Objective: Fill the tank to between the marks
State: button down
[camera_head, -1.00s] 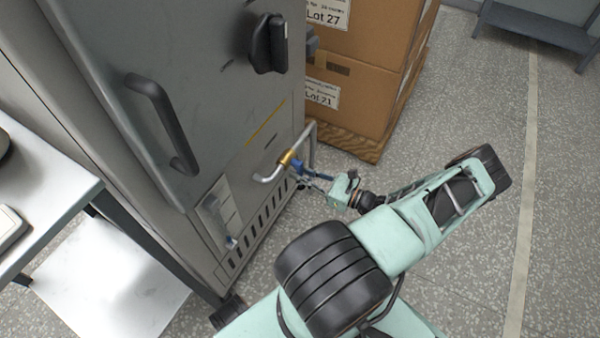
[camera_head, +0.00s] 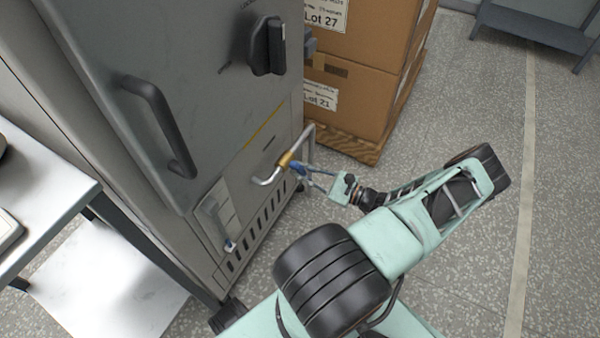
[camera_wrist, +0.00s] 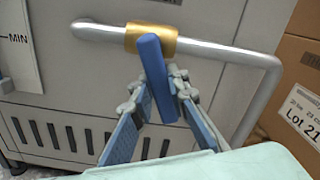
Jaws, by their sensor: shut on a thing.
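The tank is the grey metal cabinet, with a narrow level gauge plate (camera_head: 218,213) low on its front. A small blue patch shows at the gauge's bottom; the level cannot be read. Part of the plate, with the word MIN (camera_wrist: 18,38), is at the left edge of the wrist view. A bent metal pipe (camera_wrist: 210,51) carries a brass valve (camera_wrist: 168,40) with a blue lever (camera_wrist: 157,80). The lever points down and toward me, slightly right. My gripper (camera_head: 301,174) is shut on the lever; its fingers (camera_wrist: 160,98) sit on either side of it.
Cardboard boxes (camera_head: 355,100) stand on a wooden pallet (camera_head: 352,147) right of the cabinet. A black door handle (camera_head: 162,125) and black knob (camera_head: 267,45) stick out of the front. A white-topped table (camera_head: 45,195) is at left.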

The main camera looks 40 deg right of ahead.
jog(key=shift+w+d+r+n, duration=0.1)
jog(key=shift+d+n, duration=0.2)
jog(key=shift+n, duration=0.6)
jog(key=c, duration=1.8)
grip_release()
jog(key=shift+c, duration=0.2)
jog(key=v, duration=1.2)
